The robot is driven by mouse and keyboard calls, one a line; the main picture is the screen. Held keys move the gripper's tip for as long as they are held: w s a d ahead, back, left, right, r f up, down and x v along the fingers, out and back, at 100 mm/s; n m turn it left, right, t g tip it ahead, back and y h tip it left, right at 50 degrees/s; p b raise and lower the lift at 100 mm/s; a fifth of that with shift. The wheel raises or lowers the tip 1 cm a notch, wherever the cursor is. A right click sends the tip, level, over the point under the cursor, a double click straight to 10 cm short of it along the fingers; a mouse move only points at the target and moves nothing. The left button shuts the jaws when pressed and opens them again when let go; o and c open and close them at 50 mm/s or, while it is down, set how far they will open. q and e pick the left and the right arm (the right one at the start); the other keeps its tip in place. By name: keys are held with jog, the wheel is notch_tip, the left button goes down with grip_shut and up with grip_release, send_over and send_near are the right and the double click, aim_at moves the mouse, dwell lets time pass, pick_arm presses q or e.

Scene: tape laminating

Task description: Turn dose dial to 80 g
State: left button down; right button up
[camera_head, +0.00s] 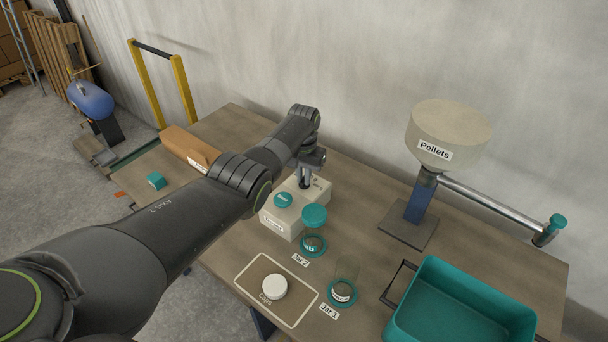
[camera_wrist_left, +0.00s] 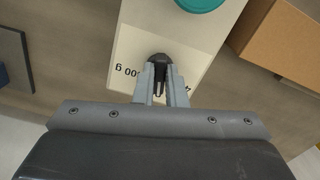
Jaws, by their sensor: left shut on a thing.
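The dose dial is a small dark knob (camera_wrist_left: 160,61) on a pale plate of the white doser box (camera_head: 276,222). My left gripper (camera_wrist_left: 161,84) points down at the box and is shut on the dial. In the head view my left gripper (camera_head: 305,181) stands over the back part of the box and mostly hides the dial. In the left wrist view an upside-down mark that looks like 100 g lies left of the dial. Another mark on its right is partly covered by a finger. Where the dial's pointer aims I cannot tell. My right gripper is not in view.
A teal button (camera_head: 283,199) sits on the box. Jar 2 (camera_head: 313,243) and Jar 1 (camera_head: 343,291) stand in front, near a white cap (camera_head: 274,286). A pellet hopper (camera_head: 447,135) and teal crate (camera_head: 460,305) are right; a cardboard box (camera_head: 190,147) is left.

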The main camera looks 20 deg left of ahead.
aim_at(303, 179)
pick_arm(q)
jog(key=shift+m, duration=1.3)
jog(key=c, duration=1.5)
grip_release()
jog(key=shift+r, duration=0.1)
notch_tip(303, 179, up, 5)
jog(key=shift+w+r+p, duration=0.1)
jog(key=shift+r+p, duration=0.1)
jog(key=shift+p, duration=0.8)
notch_tip(303, 179, up, 12)
jog(key=shift+f+b, duration=0.1)
jog(key=shift+b, duration=0.45)
jog(key=shift+f, duration=0.1)
